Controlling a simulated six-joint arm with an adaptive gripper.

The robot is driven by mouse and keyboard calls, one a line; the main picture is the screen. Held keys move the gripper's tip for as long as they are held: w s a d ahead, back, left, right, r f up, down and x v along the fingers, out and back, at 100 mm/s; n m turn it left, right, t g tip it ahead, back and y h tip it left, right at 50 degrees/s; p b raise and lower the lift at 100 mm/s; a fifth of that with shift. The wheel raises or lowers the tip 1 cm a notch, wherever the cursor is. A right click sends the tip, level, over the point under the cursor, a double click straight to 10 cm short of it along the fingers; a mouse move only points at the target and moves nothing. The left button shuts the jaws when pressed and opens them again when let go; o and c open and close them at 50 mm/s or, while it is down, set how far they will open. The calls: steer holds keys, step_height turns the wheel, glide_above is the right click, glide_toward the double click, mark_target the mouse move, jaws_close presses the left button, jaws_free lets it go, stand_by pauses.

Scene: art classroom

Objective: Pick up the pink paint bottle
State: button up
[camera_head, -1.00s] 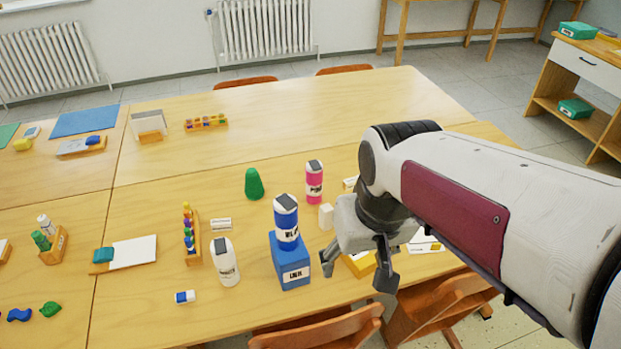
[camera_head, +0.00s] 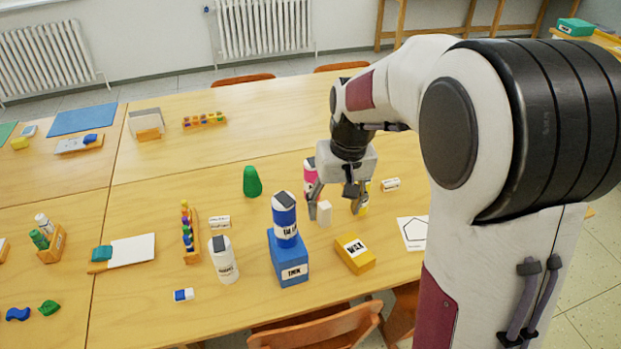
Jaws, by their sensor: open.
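A small white block (camera_head: 324,213) shows between the fingers. A yellow item (camera_head: 364,198) stands behind the right finger. A blue bottle (camera_head: 285,222) stands on a blue box (camera_head: 288,264) nearer the front.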

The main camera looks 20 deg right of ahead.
mark_target(310, 175)
steer(key=shift+n+t+y, duration=0.4)
steer(key=shift+n, duration=0.3)
steer(key=w+d+f, duration=0.1)
steer(key=w+f, duration=0.3)
steer(key=w, duration=0.2)
steer(key=w+d+f, duration=0.2)
steer(key=w+f, duration=0.2)
steer(key=w, duration=0.2)
steer(key=w+d+f, duration=0.1)
steer(key=w+f, duration=0.3)
steer(key=w, duration=0.3)
steer(key=shift+d+f, duration=0.2)
steer(key=shift+d, duration=0.15)
steer(key=shift+n+t, duration=0.8)
steer(key=shift+t, duration=0.1)
steer(key=w+r, duration=0.1)
steer(key=w, duration=0.1)
steer(key=w+r, duration=0.1)
steer(key=w, duration=0.2)
steer(key=w+d+r, duration=0.1)
steer(key=w, duration=0.2)
steer(key=shift+n, duration=0.3)
steer(key=shift+x, duration=1.25)
steer(key=shift+w+f, duration=0.1)
